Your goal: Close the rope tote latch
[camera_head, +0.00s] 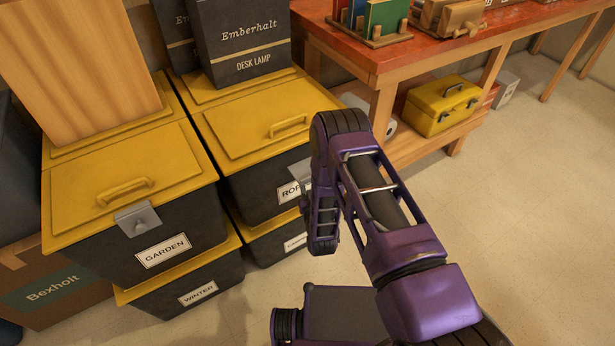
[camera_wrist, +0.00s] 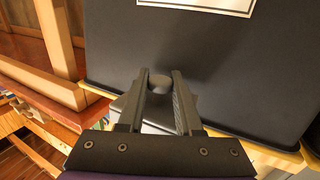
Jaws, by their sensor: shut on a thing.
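The rope tote (camera_head: 250,185) is a dark bin with a yellow lid (camera_head: 250,110), on top of another tote. Its white label (camera_head: 289,192) is partly hidden behind my arm. The lid lies flat. A grey latch plate (camera_head: 299,171) shows at the lid's front edge, mostly hidden by my arm. In the wrist view, the tote's dark front wall (camera_wrist: 235,75) appears upside down. My gripper (camera_wrist: 161,76) is against this front, its fingers on either side of the latch's dark round knob (camera_wrist: 160,84). I cannot tell whether the plate is flush with the wall.
The garden tote (camera_head: 190,232) stands left, its grey latch (camera_head: 138,219) over the front rim. A desk lamp box (camera_head: 240,45) stands on the rope tote's lid. A red-topped workbench (camera_head: 420,45) with a yellow toolbox (camera_head: 442,106) below is at right. The right floor is clear.

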